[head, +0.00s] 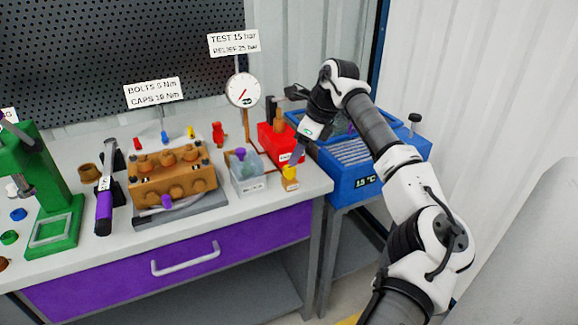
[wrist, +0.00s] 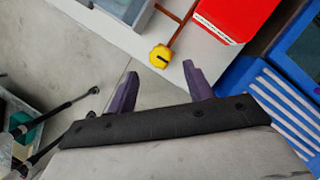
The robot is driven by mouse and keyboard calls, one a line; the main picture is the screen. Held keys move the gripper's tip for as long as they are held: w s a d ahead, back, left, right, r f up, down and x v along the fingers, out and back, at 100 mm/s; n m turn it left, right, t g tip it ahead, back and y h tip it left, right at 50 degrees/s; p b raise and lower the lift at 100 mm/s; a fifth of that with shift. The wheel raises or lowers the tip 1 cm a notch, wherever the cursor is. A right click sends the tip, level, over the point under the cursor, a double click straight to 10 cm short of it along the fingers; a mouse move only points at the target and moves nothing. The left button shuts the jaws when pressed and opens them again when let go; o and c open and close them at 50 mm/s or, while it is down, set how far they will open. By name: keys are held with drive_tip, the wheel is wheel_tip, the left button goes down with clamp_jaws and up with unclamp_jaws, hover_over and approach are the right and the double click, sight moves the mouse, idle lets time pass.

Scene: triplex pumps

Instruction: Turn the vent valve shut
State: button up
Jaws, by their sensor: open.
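A yellow knob (head: 289,172), which looks like the vent valve, sits on a small block with a label too small to read, near the bench's front right corner. In the wrist view the yellow knob (wrist: 160,57) has a dark mark on its top and joins a thin red-brown pipe. My gripper (head: 296,155) is above and close to it, pointing down. In the wrist view my gripper (wrist: 160,69) has its two purple fingers apart with nothing between them. The knob shows just past the fingertips, roughly midway between them; I see no contact.
A red box (head: 277,142) stands close behind the knob. A gauge (head: 242,90) rises behind. The bench front edge is close to the knob.

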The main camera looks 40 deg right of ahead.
sight(290, 167)
drive_tip(key=p+x, duration=0.1)
drive_tip(key=x, duration=0.6)
drive_tip(key=c, duration=1)
drive_tip(key=shift+b, duration=0.3)
drive_tip(key=m+h+b, duration=0.1)
drive_tip(key=m+b, duration=0.2)
drive_tip(key=shift+f+m+t, duration=0.15)
drive_tip(key=shift+m+t, duration=0.15)
drive_tip(key=shift+m, duration=0.1)
drive_tip(key=m+h+b, duration=0.1)
drive_tip(key=m+b, duration=0.1)
drive_tip(key=m+h+b, duration=0.1)
drive_tip(key=m+b, duration=0.2)
drive_tip(key=shift+h, duration=0.3)
drive_tip(key=m+b, duration=0.2)
drive_tip(key=m+h+b, duration=0.1)
drive_tip(key=m, duration=0.2)
drive_tip(key=shift+g+h+b, duration=0.3)
drive_tip(key=shift+g+b, duration=0.05)
drive_tip(key=shift+g, duration=0.05)
drive_tip(key=shift+m+g+h+b, duration=0.55)
drive_tip(key=shift+m+b, duration=0.7)
drive_tip(key=shift+m, duration=0.85)
